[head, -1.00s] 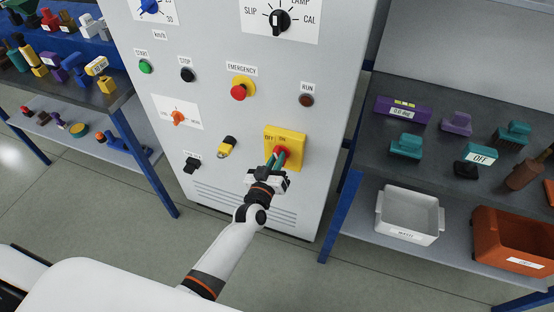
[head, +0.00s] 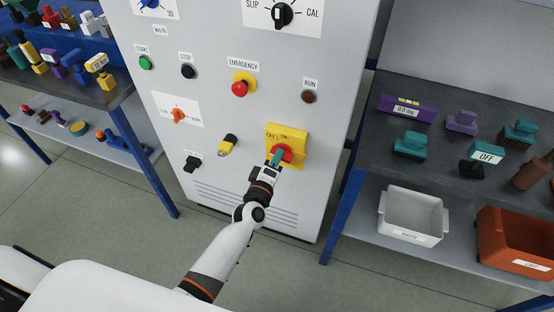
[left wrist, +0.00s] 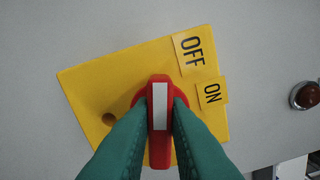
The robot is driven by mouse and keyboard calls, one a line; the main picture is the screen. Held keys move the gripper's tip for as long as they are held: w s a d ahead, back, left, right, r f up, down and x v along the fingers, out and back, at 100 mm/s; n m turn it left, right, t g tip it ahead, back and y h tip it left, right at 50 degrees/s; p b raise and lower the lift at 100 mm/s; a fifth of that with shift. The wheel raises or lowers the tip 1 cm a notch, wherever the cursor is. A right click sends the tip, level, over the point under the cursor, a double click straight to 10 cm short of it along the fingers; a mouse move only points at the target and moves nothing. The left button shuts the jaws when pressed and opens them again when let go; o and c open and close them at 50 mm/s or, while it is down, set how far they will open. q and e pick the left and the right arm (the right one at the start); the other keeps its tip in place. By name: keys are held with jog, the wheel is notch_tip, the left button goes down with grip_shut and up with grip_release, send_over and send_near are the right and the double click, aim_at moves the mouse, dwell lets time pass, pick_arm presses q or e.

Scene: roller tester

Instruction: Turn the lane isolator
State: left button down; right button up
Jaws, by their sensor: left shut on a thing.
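The lane isolator is a red handle (left wrist: 158,120) with a white stripe on a yellow plate (left wrist: 110,90), labelled OFF and ON. In the left wrist view the handle stands upright in the picture while the plate is tilted; its upper end points left of both labels. In the head view the isolator's yellow plate (head: 287,134) is low on the cabinet's right side, its red part (head: 287,153) partly hidden. My left gripper (head: 276,160) has its teal fingers on both sides of the handle, shut on it. My right gripper is not in view.
The grey cabinet (head: 230,50) carries a red emergency button (head: 239,88), a dark red RUN lamp (head: 308,97) and a yellow-black switch (head: 228,144) near the isolator. Shelves with parts flank it; a white bin (head: 412,215) and orange bin (head: 515,243) sit low right.

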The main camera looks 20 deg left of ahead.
pick_arm(q)
jog(key=shift+f+n+b, duration=0.15)
jog(key=shift+n+b, duration=0.25)
jog(key=shift+n, duration=1.1)
jog(key=c, duration=1.4)
grip_release()
jog(key=s, duration=1.2)
jog(key=shift+a, duration=0.25)
